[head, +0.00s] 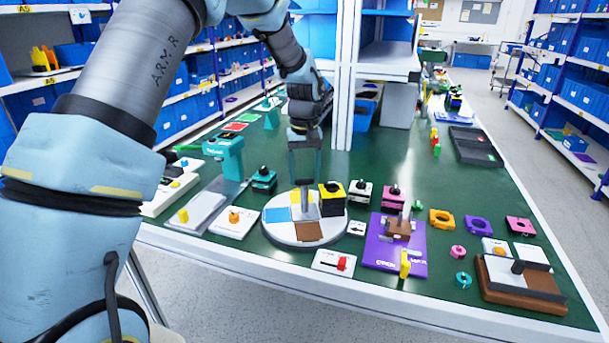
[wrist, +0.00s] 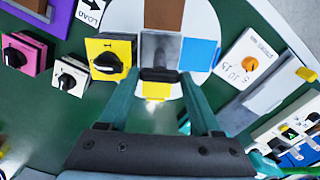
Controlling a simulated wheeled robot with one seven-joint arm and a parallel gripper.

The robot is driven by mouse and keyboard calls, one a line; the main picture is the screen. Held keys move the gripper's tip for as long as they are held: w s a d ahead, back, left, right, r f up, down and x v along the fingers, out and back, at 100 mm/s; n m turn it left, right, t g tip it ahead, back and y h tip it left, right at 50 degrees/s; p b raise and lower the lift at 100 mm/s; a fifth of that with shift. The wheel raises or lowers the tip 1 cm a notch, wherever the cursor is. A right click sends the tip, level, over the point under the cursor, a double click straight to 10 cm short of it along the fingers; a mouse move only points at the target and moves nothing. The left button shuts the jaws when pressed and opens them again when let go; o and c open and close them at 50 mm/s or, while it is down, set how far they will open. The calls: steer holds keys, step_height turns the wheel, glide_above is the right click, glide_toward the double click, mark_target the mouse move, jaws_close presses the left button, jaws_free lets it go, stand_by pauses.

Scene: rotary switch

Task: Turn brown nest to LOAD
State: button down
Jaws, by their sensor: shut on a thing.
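A round pale turntable (head: 270,236) lies on the green bench with flat coloured nests on it. The brown nest (head: 309,231) faces the bench's front edge; it also shows at the top of the wrist view (wrist: 164,14). The blue nest (head: 276,215) is on the left, and a yellow nest (wrist: 157,91) is on the far side. A white LOAD tile (head: 356,228) lies right of the disc; its arrow and word show in the wrist view (wrist: 91,11). My gripper (head: 305,177) points down, shut on the grey upright handle (wrist: 160,50) at the disc's middle.
A yellow box with a black knob (head: 332,198) stands close right of the turntable, with white and pink knob boxes beyond. A white plate with a red switch (head: 341,262) lies in front. A teal fixture (head: 225,152) stands behind left.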

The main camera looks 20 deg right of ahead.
steer(key=shift+w+r+n, duration=0.1)
steer(key=shift+n, duration=3)
steer(key=shift+n+p, duration=1.15)
steer(key=shift+n, duration=2.15)
steer(key=shift+c, duration=0.4)
jaws_free()
step_height(320, 180, up, 11)
steer(key=b, duration=0.2)
